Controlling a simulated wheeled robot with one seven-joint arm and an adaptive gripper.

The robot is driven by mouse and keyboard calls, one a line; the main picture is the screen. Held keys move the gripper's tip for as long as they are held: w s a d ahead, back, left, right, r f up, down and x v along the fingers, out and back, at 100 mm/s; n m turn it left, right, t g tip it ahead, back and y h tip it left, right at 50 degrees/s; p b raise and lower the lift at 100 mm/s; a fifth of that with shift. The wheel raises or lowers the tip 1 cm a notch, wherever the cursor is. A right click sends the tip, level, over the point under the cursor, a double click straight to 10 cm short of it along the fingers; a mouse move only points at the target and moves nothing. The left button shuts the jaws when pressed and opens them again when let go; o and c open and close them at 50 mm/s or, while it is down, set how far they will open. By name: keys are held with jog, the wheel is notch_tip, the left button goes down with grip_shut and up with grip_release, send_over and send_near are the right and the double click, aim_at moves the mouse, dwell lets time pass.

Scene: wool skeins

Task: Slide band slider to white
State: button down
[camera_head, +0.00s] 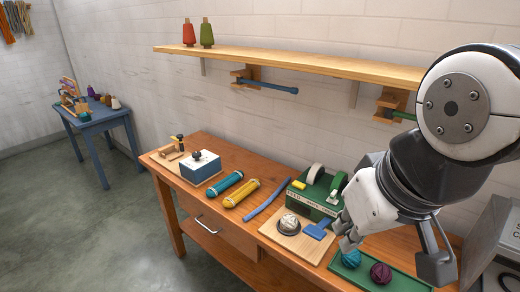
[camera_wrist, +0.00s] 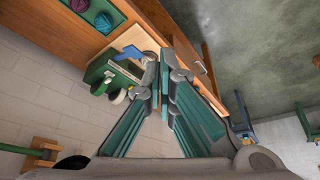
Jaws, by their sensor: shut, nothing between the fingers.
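A green bench device (camera_head: 312,196) with two pale rolls, a yellow piece (camera_head: 299,184) and small white lettering stands on the worktable, left of my arm. It also shows in the wrist view (camera_wrist: 112,76). The band slider and its white mark are too small to tell apart here, so its position cannot be read. My gripper (camera_wrist: 164,76) is shut and empty in the wrist view, its teal-padded fingers together. It is above the table's right part in the head view, apart from the device as far as I can see.
A green tray (camera_head: 369,279) holds teal and purple yarn balls. Blue and yellow skeins and a blue-white box (camera_head: 200,168) are left. A shelf (camera_head: 290,62) runs above.

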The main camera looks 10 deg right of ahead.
dwell(0.3)
jog(key=w+d+f+m+g+y+b, duration=0.1)
jog(key=w+d+f+m+y, duration=0.2)
jog(key=w+m, duration=0.35)
jog(key=w+d+f+m+g+y+b, duration=0.1)
jog(key=w+d+f+m+b, duration=0.1)
jog(key=w+d+m, duration=0.35)
jog(key=w+d+f+m+t, duration=0.1)
jog(key=w+d+f+m, duration=0.1)
jog(key=d+m, duration=0.3)
jog(key=w+d+f+m+t+y+b, duration=0.1)
jog(key=w+d+f+m, duration=0.2)
jog(key=d+f+m, duration=0.2)
jog(key=w+d+f+m+t, duration=0.2)
jog(key=d+f+m, duration=0.2)
jog(key=d, duration=0.5)
jog(key=shift+w+d+m+y+b, duration=0.3)
jog(key=shift+w+d+m+b, duration=0.1)
jog(key=shift+m, duration=0.8)
